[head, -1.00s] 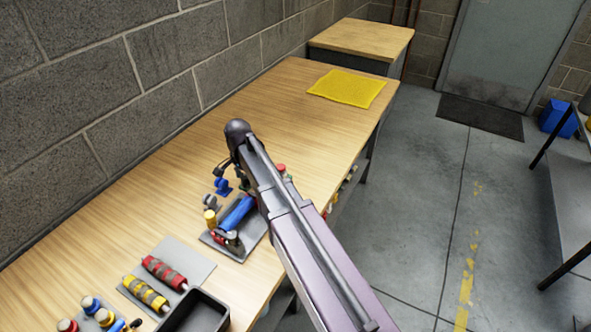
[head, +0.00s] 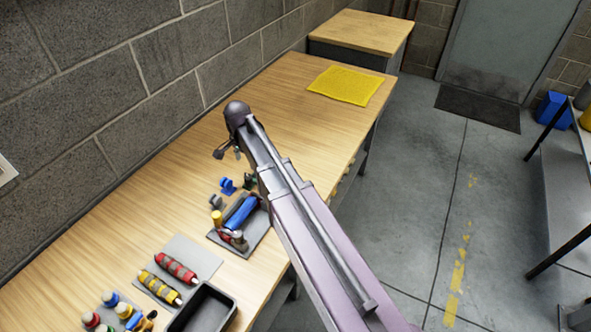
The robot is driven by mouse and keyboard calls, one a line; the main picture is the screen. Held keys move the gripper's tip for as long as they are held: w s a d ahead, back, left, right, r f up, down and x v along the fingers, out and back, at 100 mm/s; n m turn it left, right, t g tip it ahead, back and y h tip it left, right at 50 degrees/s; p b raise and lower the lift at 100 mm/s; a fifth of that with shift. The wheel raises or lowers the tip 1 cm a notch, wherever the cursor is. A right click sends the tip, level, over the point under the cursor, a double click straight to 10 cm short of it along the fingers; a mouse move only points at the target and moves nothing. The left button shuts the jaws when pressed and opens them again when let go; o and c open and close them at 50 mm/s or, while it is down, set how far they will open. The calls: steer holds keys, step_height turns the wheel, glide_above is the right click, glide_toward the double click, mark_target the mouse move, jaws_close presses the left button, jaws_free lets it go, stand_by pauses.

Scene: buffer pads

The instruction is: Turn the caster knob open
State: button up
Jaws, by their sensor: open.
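My gripper (head: 228,154) is at the end of my arm over the far part of the workbench, with its two dark fingertips apart and nothing seen between them. Below it, toward the front, a small blue bracket-like piece (head: 228,186) stands on the wood. A grey plate (head: 256,236) carries a blue roller (head: 241,212), with a yellow-topped post (head: 217,217) and small red and dark parts beside it. I cannot tell which of these is the caster knob. My arm hides the area right of the plate.
Red (head: 176,267) and yellow (head: 159,287) ribbed rollers lie on another grey plate. A black open tray (head: 231,300) is beside them at the bench's front edge. Several coloured knobs are at lower left. A yellow cloth (head: 345,86) lies at the far end. The wooden bench (head: 285,85) is clear before it.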

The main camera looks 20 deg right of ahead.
steer(key=shift+r+p, duration=2.15)
steer(key=shift+r, duration=0.25)
steer(key=s+d+r+n+p, duration=0.1)
steer(key=s+d+n, duration=0.4)
steer(key=s, duration=0.4)
steer(key=s+d+r+n+p, duration=0.2)
steer(key=s+d+n, duration=0.3)
steer(key=s, duration=0.4)
steer(key=shift+s+d+r+n, duration=0.25)
steer(key=shift+d+n, duration=0.15)
steer(key=shift+d, duration=0.45)
steer(key=m+b, duration=0.2)
steer(key=m, duration=0.2)
glide_above(248, 177)
step_height(248, 177, down, 3)
steer(key=shift+a+r, duration=0.1)
steer(key=shift+f+b, duration=0.25)
steer(key=shift+b, duration=0.2)
step_height(248, 177, down, 13)
steer(key=b, duration=1.3)
steer(key=shift+f, duration=0.2)
